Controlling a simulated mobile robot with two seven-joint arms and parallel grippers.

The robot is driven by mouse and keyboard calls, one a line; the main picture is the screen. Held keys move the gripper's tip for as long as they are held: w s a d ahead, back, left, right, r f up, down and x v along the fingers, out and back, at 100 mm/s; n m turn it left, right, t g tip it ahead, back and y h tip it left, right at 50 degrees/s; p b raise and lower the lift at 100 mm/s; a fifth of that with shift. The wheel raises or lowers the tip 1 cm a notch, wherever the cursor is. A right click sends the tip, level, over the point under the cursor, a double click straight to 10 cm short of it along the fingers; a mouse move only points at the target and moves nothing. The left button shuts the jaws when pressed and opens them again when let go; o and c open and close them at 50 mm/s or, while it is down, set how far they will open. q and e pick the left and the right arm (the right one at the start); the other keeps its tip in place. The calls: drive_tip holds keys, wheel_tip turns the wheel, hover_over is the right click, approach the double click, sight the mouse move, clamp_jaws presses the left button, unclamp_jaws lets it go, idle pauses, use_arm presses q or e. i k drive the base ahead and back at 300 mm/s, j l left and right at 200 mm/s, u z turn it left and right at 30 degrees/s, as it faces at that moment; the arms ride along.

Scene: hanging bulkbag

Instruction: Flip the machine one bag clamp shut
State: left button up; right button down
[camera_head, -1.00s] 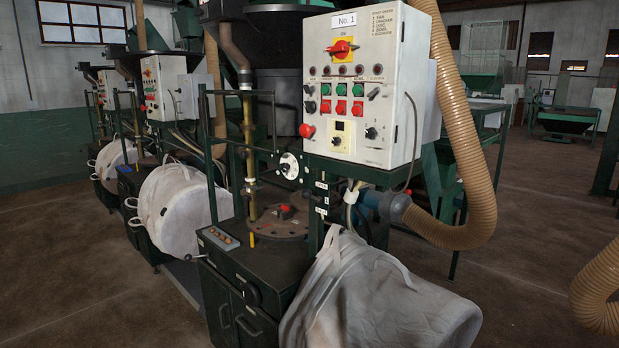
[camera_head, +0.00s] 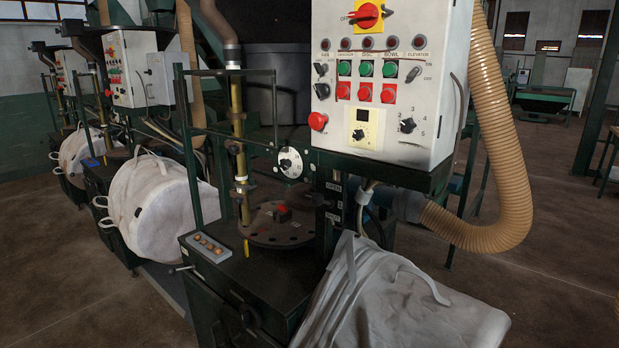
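Machine one's white control panel (camera_head: 385,85) stands at the upper right, with a red switch, buttons and knobs. Below it is a dark cabinet (camera_head: 262,275) with a round metal plate (camera_head: 275,225) on top. A white bulk bag (camera_head: 410,305) hangs tilted at the cabinet's right side, its strap loops upright near the post. A label strip reading OPEN (camera_head: 334,187) is on the post above the bag. I cannot make out the bag clamp or whether it is open or shut. Neither of my grippers shows in this view.
A beige corrugated hose (camera_head: 505,150) curves down right of the panel. More machines with white bags (camera_head: 160,195) stand in a row to the left. Brown floor (camera_head: 560,230) is free at the right, and a green table (camera_head: 545,95) stands far back.

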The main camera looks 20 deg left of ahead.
sight(316, 199)
drive_tip(key=i+j, duration=0.15)
drive_tip(key=j, duration=0.15)
drive_tip(key=i+j, duration=0.15)
drive_tip(key=j, duration=0.2)
drive_tip(key=i+j, duration=0.35)
drive_tip(key=j, duration=0.25)
